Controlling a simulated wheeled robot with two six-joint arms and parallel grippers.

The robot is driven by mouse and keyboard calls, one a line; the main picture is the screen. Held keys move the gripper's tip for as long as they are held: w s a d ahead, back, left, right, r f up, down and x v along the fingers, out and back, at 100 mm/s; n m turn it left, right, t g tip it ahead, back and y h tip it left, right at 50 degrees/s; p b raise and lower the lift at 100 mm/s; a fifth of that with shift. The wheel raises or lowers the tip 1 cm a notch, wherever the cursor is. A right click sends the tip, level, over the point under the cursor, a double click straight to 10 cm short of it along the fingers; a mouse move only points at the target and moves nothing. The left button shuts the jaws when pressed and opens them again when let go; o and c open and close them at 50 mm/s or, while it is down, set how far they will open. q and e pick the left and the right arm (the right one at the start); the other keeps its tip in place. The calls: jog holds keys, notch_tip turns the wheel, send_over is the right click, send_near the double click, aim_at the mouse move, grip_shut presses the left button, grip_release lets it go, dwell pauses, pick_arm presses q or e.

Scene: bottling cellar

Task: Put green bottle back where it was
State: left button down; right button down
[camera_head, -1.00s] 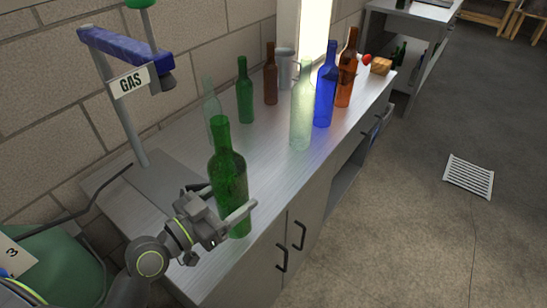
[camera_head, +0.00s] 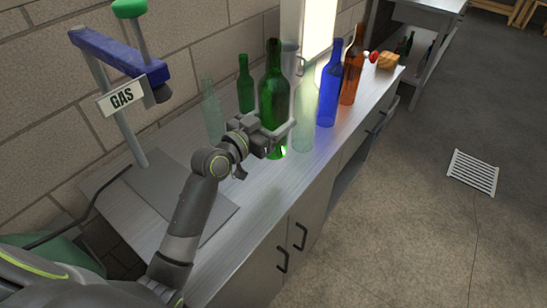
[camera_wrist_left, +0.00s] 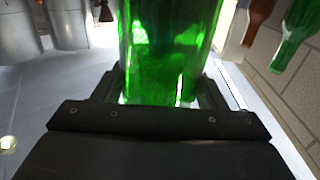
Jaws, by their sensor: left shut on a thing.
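The large green bottle (camera_head: 273,90) is upright in my left gripper (camera_head: 277,133), which is shut around its lower part. In the head view it is over the counter, in front of the back row and just left of a pale clear bottle (camera_head: 304,122). I cannot tell whether its base touches the counter. In the left wrist view the green bottle (camera_wrist_left: 170,50) fills the middle between the fingers. A smaller green bottle (camera_head: 245,86) stands near the wall. My right gripper is not in view.
A blue bottle (camera_head: 329,88) and a brown bottle (camera_head: 352,68) stand to the right on the metal counter (camera_head: 270,193). A pale bottle (camera_head: 212,112) stands at the left. The counter's front strip is clear.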

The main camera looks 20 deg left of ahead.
pick_arm(q)
notch_tip(320, 180, down, 5)
jog(key=shift+f+b, duration=0.15)
jog(key=shift+b, duration=0.3)
jog(key=shift+f+b, duration=0.5)
jog(key=shift+f, duration=1.35)
jog(key=shift+f, duration=0.1)
jog(key=c, duration=0.7)
grip_release()
jog(key=shift+f, duration=0.2)
jog(key=o, duration=0.4)
jog(key=shift+s, duration=0.1)
